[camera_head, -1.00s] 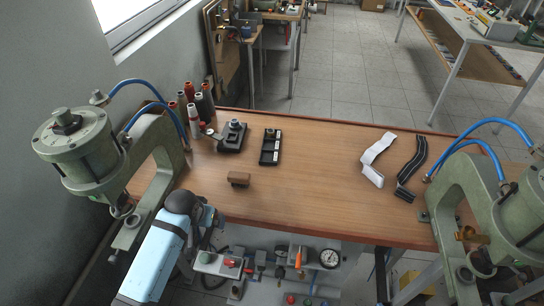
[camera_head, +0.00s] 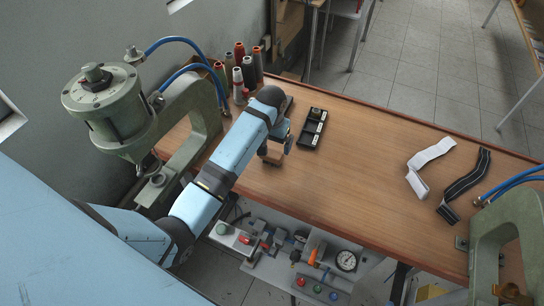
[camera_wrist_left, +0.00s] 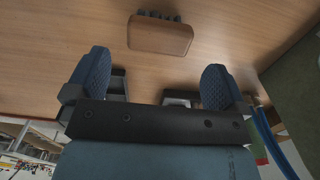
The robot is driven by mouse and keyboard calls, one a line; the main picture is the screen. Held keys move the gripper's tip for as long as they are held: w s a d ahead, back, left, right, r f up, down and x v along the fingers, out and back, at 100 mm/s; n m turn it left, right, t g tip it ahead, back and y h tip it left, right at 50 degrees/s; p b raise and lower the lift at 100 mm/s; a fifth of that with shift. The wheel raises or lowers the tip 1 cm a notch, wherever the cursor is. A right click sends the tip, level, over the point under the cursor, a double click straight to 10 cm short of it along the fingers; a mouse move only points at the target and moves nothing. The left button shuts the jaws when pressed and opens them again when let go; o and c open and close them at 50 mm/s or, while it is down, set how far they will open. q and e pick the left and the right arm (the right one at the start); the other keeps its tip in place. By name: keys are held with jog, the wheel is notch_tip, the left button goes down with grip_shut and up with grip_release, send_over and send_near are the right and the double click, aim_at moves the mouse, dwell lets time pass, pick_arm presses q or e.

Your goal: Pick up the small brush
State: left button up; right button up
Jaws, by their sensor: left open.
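The small brush (camera_head: 271,156) has a brown wooden block back and lies on the wooden table, partly hidden by my left arm in the head view. In the left wrist view the brush (camera_wrist_left: 160,36) shows whole, with dark bristles along one edge. My left gripper (camera_wrist_left: 152,80) is open, with its two blue ribbed fingers spread and nothing between them. The brush lies beyond the fingertips, near the middle of the gap and apart from them. In the head view the gripper (camera_head: 282,138) is over the table close beside the brush. My right gripper is not in view.
A black compartment tray (camera_head: 313,128) lies just right of the gripper. Thread spools (camera_head: 247,76) stand at the back left. A green press (camera_head: 112,108) stands left, another (camera_head: 509,246) right. White (camera_head: 421,168) and black (camera_head: 464,184) straps lie right; the table's middle is clear.

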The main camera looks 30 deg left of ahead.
aim_at(271, 153)
pick_arm(q)
jog(key=shift+s+f, duration=0.15)
jog(key=shift+f, duration=0.45)
notch_tip(271, 153, down, 4)
jog(key=shift+f+p, duration=0.15)
jog(key=shift+p, duration=0.5)
jog(key=c, duration=0.9)
